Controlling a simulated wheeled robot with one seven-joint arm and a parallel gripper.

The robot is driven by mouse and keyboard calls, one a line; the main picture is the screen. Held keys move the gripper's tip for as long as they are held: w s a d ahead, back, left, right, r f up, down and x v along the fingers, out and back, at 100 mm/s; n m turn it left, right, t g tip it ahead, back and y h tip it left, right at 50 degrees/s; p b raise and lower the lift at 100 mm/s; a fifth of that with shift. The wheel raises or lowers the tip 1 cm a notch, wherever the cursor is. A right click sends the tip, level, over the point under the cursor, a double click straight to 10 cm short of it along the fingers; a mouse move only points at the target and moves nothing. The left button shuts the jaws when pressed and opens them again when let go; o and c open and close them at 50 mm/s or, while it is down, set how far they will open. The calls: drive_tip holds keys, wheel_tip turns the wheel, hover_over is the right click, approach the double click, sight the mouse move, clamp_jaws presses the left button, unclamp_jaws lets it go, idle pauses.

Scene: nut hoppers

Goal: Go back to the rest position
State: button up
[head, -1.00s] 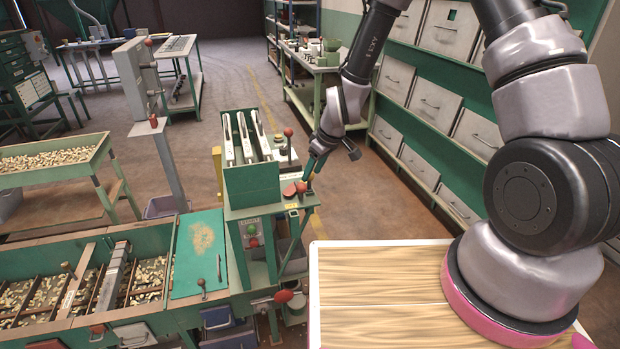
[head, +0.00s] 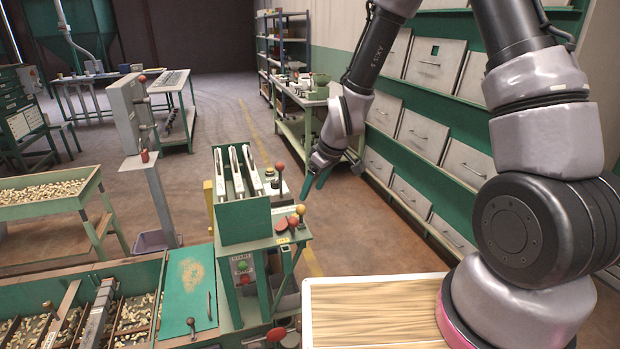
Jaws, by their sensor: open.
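My gripper (head: 317,181) is in the head view, right of the small green machine stand (head: 262,250). My arm reaches forward from the right side, above the wooden top (head: 375,305) of my base.
Nut hoppers (head: 80,310) with a green lid (head: 188,285) run along the lower left. A nut tray table (head: 45,190) and a grey control box on a post (head: 150,175) stand left. Grey drawers (head: 415,130) line the right wall. The middle floor is free.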

drive_tip(key=s+d+r+m+t, duration=0.1)
drive_tip(key=d+r+m, duration=0.3)
drive_tip(key=r, duration=0.6)
drive_tip(key=s+d+r+m+t, duration=0.1)
drive_tip(key=d+r+m, duration=0.1)
drive_tip(key=d+r, duration=0.6)
drive_tip(key=s+d+r+m+t, duration=0.1)
drive_tip(key=s+d+r+m, duration=0.3)
drive_tip(key=s+r, duration=0.3)
drive_tip(key=s+d+r+m+t+h, duration=0.1)
drive_tip(key=s+d+r+m, duration=0.3)
drive_tip(key=s+r, duration=0.4)
drive_tip(key=shift+s+d, duration=0.15)
drive_tip(key=shift+d, duration=0.55)
